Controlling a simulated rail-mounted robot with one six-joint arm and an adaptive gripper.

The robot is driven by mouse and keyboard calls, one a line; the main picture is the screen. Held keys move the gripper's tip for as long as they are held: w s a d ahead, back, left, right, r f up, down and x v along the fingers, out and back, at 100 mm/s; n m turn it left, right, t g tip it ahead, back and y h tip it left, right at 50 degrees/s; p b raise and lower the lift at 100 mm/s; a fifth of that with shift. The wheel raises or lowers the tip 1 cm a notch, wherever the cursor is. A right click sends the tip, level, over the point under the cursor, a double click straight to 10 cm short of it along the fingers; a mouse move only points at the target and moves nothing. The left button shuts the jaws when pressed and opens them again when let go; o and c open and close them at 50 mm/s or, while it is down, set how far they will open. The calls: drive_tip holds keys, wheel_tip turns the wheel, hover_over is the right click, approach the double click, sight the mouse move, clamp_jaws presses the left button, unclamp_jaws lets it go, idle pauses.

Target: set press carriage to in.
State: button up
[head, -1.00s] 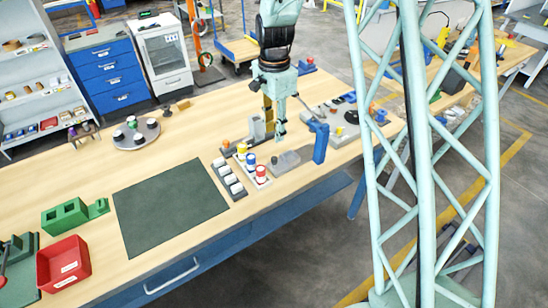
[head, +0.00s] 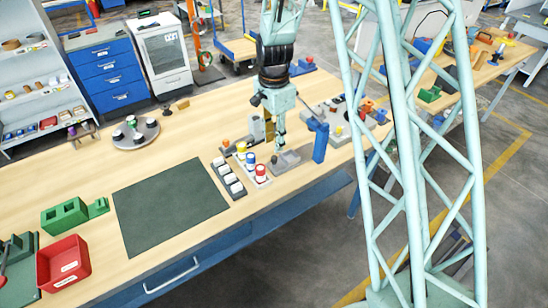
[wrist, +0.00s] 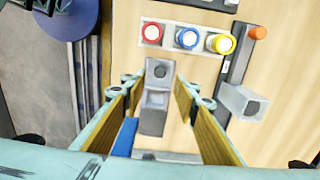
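A grey block with a dark round spot on top (wrist: 157,75) lies between my fingertips in the wrist view. In the head view it seems to be part of the low grey fixture (head: 286,160) under my gripper (head: 275,140). My gripper (wrist: 157,92) is open, with its two tan finger pads apart on either side of the block; contact does not show. A taller grey block (wrist: 240,103) stands by a dark rail with an orange knob (wrist: 258,33). I cannot tell for sure which part is the press carriage.
Red (wrist: 152,32), blue (wrist: 187,38) and yellow (wrist: 221,43) round caps stand in a row close by. A blue upright handle (head: 320,142) is right of my gripper in the head view. The dark green mat (head: 170,200) is bare.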

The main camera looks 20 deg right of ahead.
sight(274, 157)
drive_tip(key=shift+f, duration=4.3)
clamp_jaws()
